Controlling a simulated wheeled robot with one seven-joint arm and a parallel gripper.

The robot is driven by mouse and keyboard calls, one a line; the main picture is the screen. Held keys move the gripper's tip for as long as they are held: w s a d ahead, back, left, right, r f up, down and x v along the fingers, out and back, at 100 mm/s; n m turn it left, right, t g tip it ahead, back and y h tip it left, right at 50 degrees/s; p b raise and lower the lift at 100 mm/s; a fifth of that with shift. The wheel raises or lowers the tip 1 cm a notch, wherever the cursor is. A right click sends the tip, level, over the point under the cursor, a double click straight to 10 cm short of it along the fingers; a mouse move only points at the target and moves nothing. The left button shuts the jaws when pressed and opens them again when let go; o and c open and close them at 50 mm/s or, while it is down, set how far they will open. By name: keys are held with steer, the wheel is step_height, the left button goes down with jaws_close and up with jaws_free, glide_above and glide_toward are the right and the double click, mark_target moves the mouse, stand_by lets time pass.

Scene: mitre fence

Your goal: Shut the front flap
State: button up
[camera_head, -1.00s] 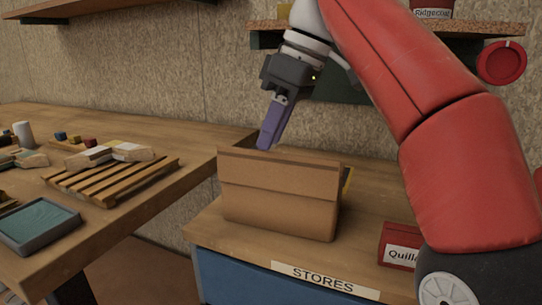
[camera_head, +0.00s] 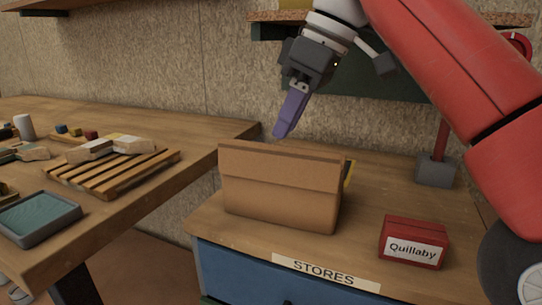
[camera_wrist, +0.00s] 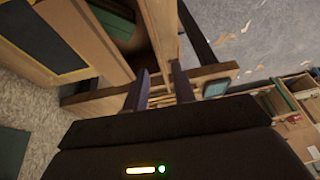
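A brown cardboard box (camera_head: 275,207) stands on the blue stores cabinet in the head view. Its front flap (camera_head: 280,168) shows as the upper band, standing up from a crease across the front; I cannot tell its exact lean. The box's inside is hidden behind it in this view. My gripper (camera_head: 284,128) is above and behind the flap's top edge, purple fingers pointing down, and looks clear of the box. In the wrist view my two fingers (camera_wrist: 160,88) are apart with nothing seen between them. Part of a box-like brown shape fills the upper left there.
A red Quillaby box (camera_head: 412,242) sits right of the cardboard box on the cabinet top (camera_head: 375,200). A grey-based red post (camera_head: 436,170) stands at the back right. A slatted rack (camera_head: 110,174) and a tray (camera_head: 38,218) are on the left bench. A shelf hangs above.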

mark_target(271, 178)
steer(key=shift+b+x, duration=0.45)
steer(key=shift+x, duration=3.15)
jaws_close()
